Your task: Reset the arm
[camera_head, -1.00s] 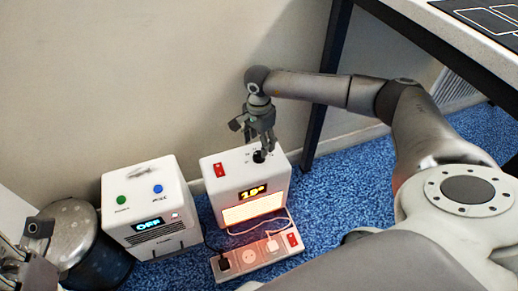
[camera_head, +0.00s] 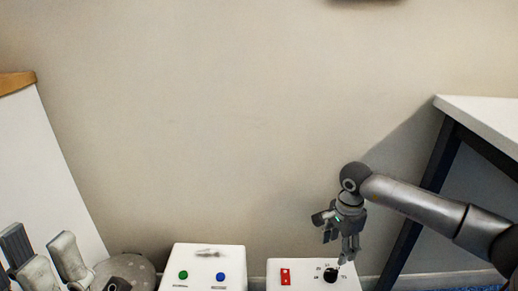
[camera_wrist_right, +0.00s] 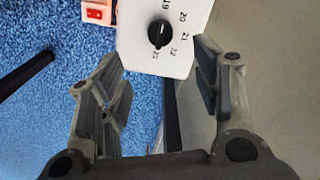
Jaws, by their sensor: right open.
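My right gripper (camera_head: 348,256) hangs fingers down over the white box with the dial (camera_head: 305,280), close to its black knob (camera_head: 331,275). I cannot tell from the head view whether it touches the box. In the right wrist view the right gripper (camera_wrist_right: 160,88) is open, its two fingers wide apart with nothing between them. The white box face (camera_wrist_right: 185,58) with the black knob (camera_wrist_right: 159,33) and its numbers lies beyond the fingertips. Parts of my left gripper (camera_head: 40,262) show at the lower left edge; its jaw state is unclear.
A second white box (camera_head: 203,262) with a green and a blue button stands to the left. A round metal lid (camera_head: 128,270) is beside it. A white table (camera_head: 485,120) with dark legs stands at the right. The wall between is bare.

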